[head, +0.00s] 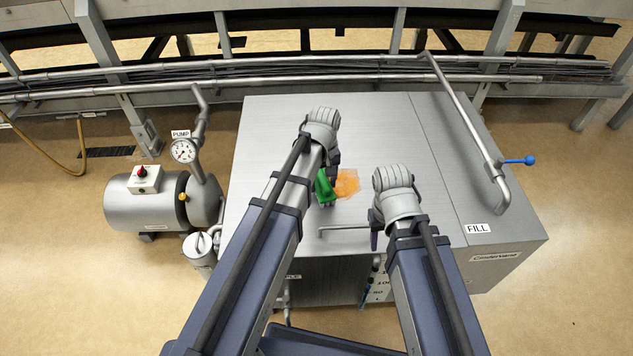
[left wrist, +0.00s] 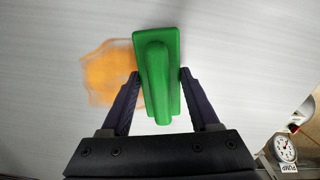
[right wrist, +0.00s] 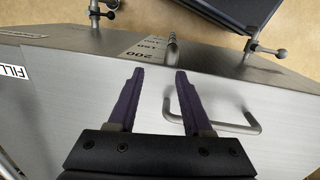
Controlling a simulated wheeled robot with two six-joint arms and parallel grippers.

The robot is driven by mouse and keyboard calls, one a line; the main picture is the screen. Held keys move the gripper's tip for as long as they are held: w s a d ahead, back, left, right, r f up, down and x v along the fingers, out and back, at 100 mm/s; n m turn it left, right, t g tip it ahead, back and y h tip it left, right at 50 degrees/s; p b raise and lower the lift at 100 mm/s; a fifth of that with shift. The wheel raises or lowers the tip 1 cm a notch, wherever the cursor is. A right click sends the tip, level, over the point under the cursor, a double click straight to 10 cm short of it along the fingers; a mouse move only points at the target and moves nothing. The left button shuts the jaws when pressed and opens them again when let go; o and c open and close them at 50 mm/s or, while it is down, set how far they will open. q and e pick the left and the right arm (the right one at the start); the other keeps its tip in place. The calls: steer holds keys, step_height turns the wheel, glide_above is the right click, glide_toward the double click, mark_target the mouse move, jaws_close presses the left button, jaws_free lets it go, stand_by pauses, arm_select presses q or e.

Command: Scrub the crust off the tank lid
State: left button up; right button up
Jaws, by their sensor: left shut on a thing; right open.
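The tank lid (head: 280,140) is a flat brushed-metal top. An orange crust patch (head: 346,184) lies on it; it also shows in the left wrist view (left wrist: 103,74), with faint, uneven edges. My left gripper (head: 327,176) is shut on a green scrubber (head: 324,189) by its raised handle. In the left wrist view the green scrubber (left wrist: 156,72) sits between the two fingers (left wrist: 158,85), beside the crust and partly over its edge. Whether it touches the lid I cannot tell. My right gripper (right wrist: 155,85) is open and empty, above the lid's front edge near the bar handle (right wrist: 240,122).
A pipe with a blue-knobbed valve (head: 528,160) runs over the right part of the tank, near the FILL label (head: 477,228). A pump (head: 150,200) with a gauge (head: 184,151) stands left of the tank. Rails and pipes cross behind. The lid's back left is clear.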

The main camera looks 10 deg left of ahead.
arm_select(q)
steer(key=shift+w+d+f, duration=0.1)
steer(key=shift+w+d, duration=0.15)
steer(key=shift+d, duration=0.65)
steer(key=shift+w+d+f, duration=0.1)
steer(key=shift+w+d, duration=0.15)
steer(key=shift+d, duration=0.65)
steer(key=shift+w+d+r, duration=0.1)
steer(key=shift+w+d, duration=0.2)
steer(key=shift+d, duration=0.6)
steer(key=shift+w+d, duration=0.25)
steer(key=shift+d, duration=0.65)
steer(key=shift+w+d, duration=0.25)
steer(key=shift+d, duration=0.65)
steer(key=shift+w+d, duration=0.2)
steer(key=shift+d, duration=0.65)
steer(key=shift+w+a, duration=0.15)
steer(key=shift+w, duration=0.45)
steer(key=shift+w+a, duration=0.15)
steer(key=shift+w, duration=0.4)
steer(key=shift+s+a+b, duration=0.15)
steer(key=shift+s+a, duration=0.2)
steer(key=shift+a, duration=0.55)
steer(key=shift+s+a+b, duration=0.15)
steer(key=shift+s+a, duration=0.15)
steer(key=shift+a, duration=0.65)
